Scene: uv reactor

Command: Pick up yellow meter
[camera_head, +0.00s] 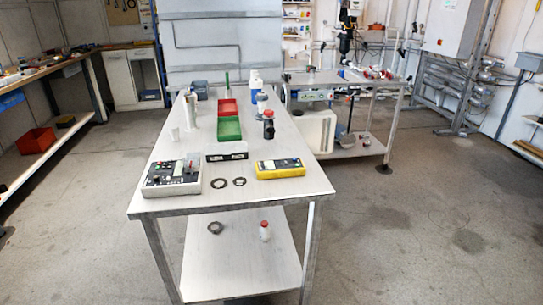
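The yellow meter (280,168) lies flat near the front right of the table (240,199). It has a dark face and a small display on top. Nothing covers it, and clear tabletop lies in front of it and to its right. Neither of my grippers shows in the head view.
Left of the meter are two dark rings (219,183) and a grey control box (172,178). Behind it stand a small black-fronted panel (227,156), a green bin (229,129), a red bin (227,107) and a dark valve-like part (268,125). Open floor surrounds the table's front.

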